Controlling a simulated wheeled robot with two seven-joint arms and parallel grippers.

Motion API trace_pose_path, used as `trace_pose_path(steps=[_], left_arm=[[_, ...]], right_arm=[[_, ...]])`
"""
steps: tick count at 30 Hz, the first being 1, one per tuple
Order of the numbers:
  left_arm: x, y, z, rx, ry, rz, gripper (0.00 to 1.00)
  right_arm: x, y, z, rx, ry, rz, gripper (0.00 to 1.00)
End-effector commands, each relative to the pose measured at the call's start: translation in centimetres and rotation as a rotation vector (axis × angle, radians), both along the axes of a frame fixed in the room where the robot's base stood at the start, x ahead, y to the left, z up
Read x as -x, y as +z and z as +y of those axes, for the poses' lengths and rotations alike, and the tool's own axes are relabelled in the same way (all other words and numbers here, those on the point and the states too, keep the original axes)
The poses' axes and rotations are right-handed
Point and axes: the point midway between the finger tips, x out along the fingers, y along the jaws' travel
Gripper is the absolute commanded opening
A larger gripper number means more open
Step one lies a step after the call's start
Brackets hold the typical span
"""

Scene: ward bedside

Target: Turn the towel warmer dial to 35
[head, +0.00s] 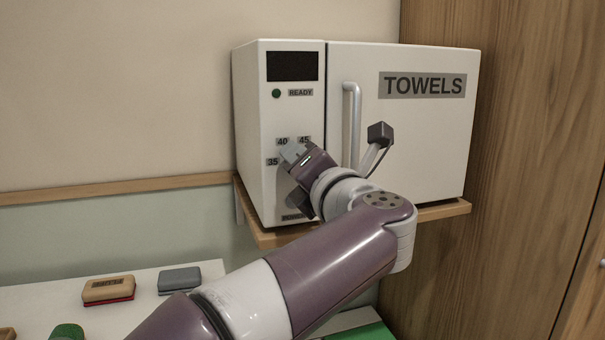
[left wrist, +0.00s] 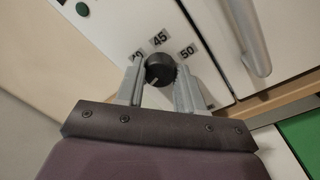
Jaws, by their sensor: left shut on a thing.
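The towel warmer (head: 413,130) is a white cabinet on a wooden shelf, with "TOWELS" on its door. Its dial (left wrist: 160,69) is a round black knob, seen in the left wrist view between my left gripper's (left wrist: 160,78) two grey fingers, which are shut on it. A pale mark on the knob points toward the lower left of that view. Labels 45 and 50 and part of 40 show around it; the label 35 (head: 272,162) shows in the head view. There my left gripper (head: 291,156) hides the dial. My right gripper is not in view.
The panel has a dark display (head: 292,66) and a green lamp (head: 276,94) marked READY. A vertical door handle (head: 351,125) stands close beside my left wrist. Below left, a white surface (head: 40,297) holds a tan block (head: 108,290) and a grey block (head: 179,279).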

Motion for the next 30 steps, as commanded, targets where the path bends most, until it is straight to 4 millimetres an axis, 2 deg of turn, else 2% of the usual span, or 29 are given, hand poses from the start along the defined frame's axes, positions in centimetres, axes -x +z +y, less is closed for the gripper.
trace_pose_path(steps=[18, 19, 21, 30], left_arm=[[-0.04, -0.2, -0.05, 0.04, 0.001, -0.009, 0.07], [-0.04, -0.2, -0.05, 0.04, 0.001, -0.009, 0.41], [-0.04, -0.19, -0.05, 0.04, 0.001, -0.009, 0.63], [0.07, -0.09, -0.08, 0.039, 0.0, -0.011, 0.63]], right_arm=[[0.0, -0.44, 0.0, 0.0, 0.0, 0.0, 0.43], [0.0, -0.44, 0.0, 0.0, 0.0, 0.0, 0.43], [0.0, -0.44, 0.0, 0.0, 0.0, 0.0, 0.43], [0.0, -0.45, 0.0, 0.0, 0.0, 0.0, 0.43]])
